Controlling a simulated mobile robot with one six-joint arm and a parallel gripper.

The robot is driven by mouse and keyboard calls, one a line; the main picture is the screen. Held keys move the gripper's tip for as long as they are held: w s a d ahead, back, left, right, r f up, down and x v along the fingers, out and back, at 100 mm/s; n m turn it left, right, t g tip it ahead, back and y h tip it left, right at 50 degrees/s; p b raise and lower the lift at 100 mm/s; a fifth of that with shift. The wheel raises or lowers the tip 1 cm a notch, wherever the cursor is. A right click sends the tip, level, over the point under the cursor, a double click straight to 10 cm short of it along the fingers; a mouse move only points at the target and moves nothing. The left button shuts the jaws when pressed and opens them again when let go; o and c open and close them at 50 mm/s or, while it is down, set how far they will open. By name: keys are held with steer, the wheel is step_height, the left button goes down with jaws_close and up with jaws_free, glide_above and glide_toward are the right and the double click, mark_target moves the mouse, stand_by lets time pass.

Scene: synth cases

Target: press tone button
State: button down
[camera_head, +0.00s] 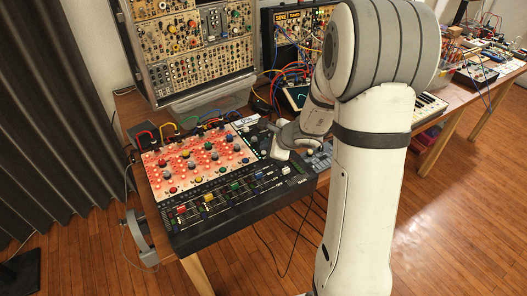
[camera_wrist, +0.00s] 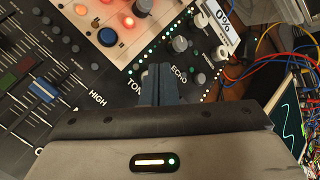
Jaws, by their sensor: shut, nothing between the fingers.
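The black mixing console (camera_head: 226,228) stands on a wooden table, with a panel of red-lit knobs (camera_head: 190,160) set in its left part. In the wrist view, the label "TON" (camera_wrist: 135,87) shows on the black panel, its end cut off by my gripper. I cannot make out a separate tone button; the surface just under the fingers is hidden. My gripper (camera_wrist: 158,72) is shut and empty, its dark fingertips over the panel between the "TON" and "ECHO" (camera_wrist: 179,74) labels. I cannot tell whether they touch it. In the head view, my gripper (camera_head: 280,150) is over the console's right part.
A grey knob (camera_wrist: 180,43) is close beside the fingertips. A small display reading 0% (camera_wrist: 218,22) is at the console's edge. Coloured cables (camera_wrist: 262,72) lie to the right. A modular rack (camera_head: 200,50) stands behind the console.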

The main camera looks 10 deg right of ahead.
steer(key=shift+f, duration=0.15)
steer(key=shift+f+b, duration=0.35)
steer(key=shift+b, duration=0.4)
steer(key=shift+r, duration=0.1)
stand_by(0.3)
steer(key=shift+r, duration=0.4)
step_height(320, 180, up, 6)
steer(key=p, duration=0.4)
steer(key=shift+p, duration=0.4)
